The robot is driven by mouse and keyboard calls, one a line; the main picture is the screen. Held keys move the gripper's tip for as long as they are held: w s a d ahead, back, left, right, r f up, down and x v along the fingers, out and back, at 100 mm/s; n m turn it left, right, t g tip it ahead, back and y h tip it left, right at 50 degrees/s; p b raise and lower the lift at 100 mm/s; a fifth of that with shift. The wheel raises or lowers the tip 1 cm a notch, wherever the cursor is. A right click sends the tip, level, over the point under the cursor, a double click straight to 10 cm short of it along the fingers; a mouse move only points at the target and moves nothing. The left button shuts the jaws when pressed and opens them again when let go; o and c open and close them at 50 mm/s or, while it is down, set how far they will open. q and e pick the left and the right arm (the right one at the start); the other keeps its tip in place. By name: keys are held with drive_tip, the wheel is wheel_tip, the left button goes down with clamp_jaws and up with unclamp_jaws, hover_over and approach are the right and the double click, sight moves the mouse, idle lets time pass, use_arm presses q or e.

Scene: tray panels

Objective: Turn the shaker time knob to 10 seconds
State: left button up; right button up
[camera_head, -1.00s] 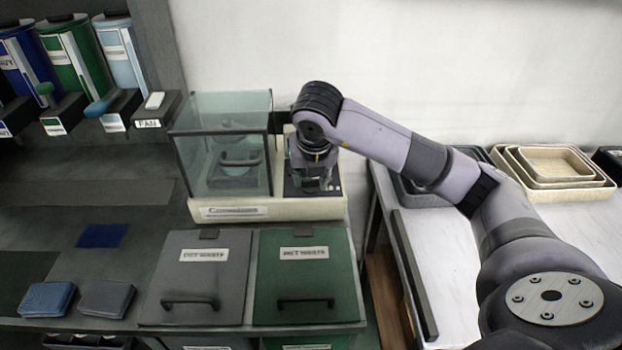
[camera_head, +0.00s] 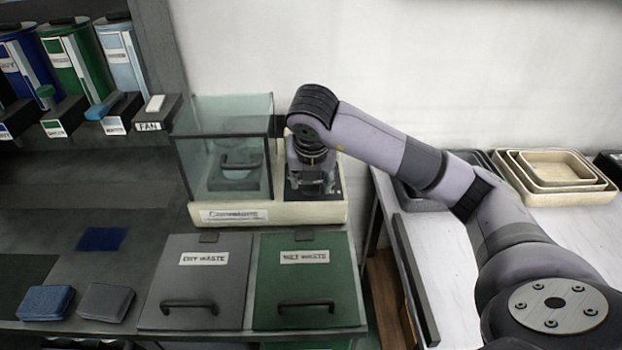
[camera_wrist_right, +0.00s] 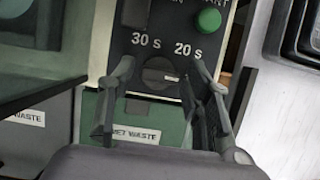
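The shaker time knob (camera_wrist_right: 165,80) is a dark round dial on the black control panel (camera_wrist_right: 165,48), with the labels "30 s" and "20 s" above it. My right gripper (camera_wrist_right: 160,68) is open, its two fingers on either side of the knob with a gap at each side. I cannot tell their height over the panel. Where the knob points is not clear. In the head view, my right gripper (camera_head: 312,185) hangs over the panel beside the glass box and hides the knob. My left gripper is not in view.
A green button (camera_wrist_right: 208,20) lies above the knob. The glass box (camera_head: 222,160) stands left of the panel on a cream base (camera_head: 270,212). Grey (camera_head: 195,275) and green (camera_head: 305,270) waste lids lie in front. Nested trays (camera_head: 555,170) rest on the right table.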

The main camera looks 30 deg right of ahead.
drive_tip(key=shift+o, duration=0.5)
drive_tip(key=shift+r, duration=0.15)
drive_tip(key=v, duration=1.1)
drive_tip(key=shift+s+r, duration=0.15)
drive_tip(key=shift+r, duration=0.15)
drive_tip(key=shift+a, duration=0.15)
